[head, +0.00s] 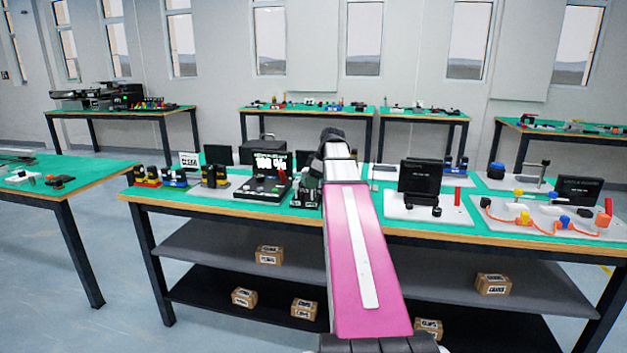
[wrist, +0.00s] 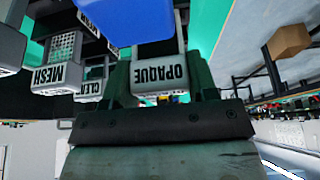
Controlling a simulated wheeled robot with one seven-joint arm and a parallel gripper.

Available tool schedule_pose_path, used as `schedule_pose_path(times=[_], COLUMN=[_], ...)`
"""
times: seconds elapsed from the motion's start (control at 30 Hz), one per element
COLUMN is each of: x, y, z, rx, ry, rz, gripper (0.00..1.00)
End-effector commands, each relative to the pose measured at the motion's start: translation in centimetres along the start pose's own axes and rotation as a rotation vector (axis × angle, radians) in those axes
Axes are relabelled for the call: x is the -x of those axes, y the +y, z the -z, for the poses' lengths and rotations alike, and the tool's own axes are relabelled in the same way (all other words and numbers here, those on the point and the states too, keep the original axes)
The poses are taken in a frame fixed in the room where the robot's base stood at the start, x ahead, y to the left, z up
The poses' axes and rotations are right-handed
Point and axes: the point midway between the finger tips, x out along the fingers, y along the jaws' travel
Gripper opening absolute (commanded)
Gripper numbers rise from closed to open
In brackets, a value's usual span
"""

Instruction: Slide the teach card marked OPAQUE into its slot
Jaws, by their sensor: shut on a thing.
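The teach card marked OPAQUE (wrist: 160,74) is in the wrist view, a pale label with black letters. My gripper (wrist: 160,88) is shut on it, with one dark green finger at each side. In the head view my gripper (head: 308,192) is small and dark, over the middle table, just right of a device with a lit screen (head: 271,165). The card cannot be made out there. A card marked MESH (wrist: 57,77) and one marked CLEAR (wrist: 90,88), partly cut off, are to the left in the wrist view. I cannot tell which opening is the OPAQUE card's slot.
A large blue block (wrist: 128,22) is close above the held card in the wrist view. Yellow-and-black devices (head: 215,176) stand left on the table. A white board with a dark screen (head: 419,180) stands right of my arm. Boxes (head: 269,255) lie on the shelves below.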

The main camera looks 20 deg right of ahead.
Motion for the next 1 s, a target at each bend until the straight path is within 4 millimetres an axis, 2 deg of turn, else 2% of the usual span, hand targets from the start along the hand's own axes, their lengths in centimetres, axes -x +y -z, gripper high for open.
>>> schedule_pose_path(times=[0.7,0.73,0.8,1.0], x=[-1.09,-1.10,-1.09,-1.08], y=[-0.01,-0.01,-0.01,-0.01], z=[-0.46,-0.46,-0.45,-0.46], rx=[0.000,0.000,0.000,0.000], ry=[0.000,0.000,0.000,0.000], rz=[0.000,0.001,0.000,0.000], gripper=[0.26,0.62,0.82,0.82])
